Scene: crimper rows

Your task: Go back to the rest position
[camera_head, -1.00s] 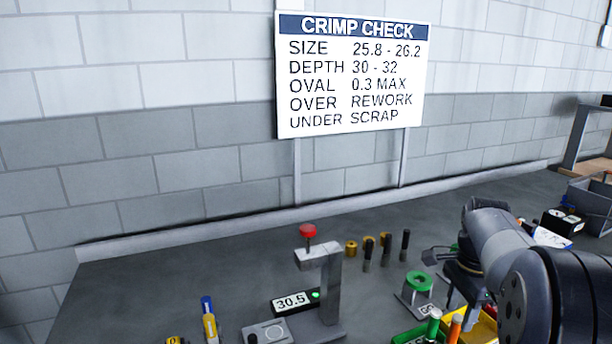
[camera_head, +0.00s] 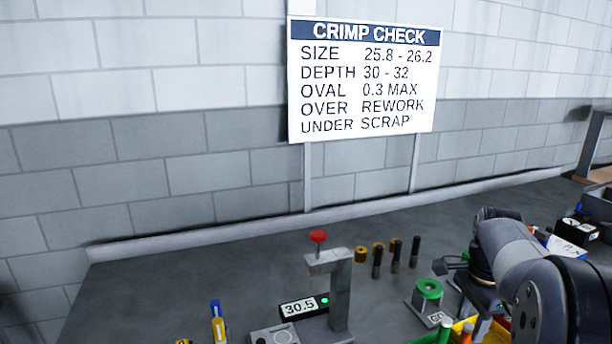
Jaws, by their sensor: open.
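My arm reaches in from the right edge of the head view, bent over the right part of the dark bench. My gripper (camera_head: 477,298) hangs below the wrist, dark and partly hidden by my own arm. It is open, and I see nothing held in it. It is just right of the stand with the green ring (camera_head: 429,289) and above the yellow tray (camera_head: 458,328). Whether it touches anything there I cannot tell.
A yellow-blue tool (camera_head: 218,325) is at left. The bench's back left is clear.

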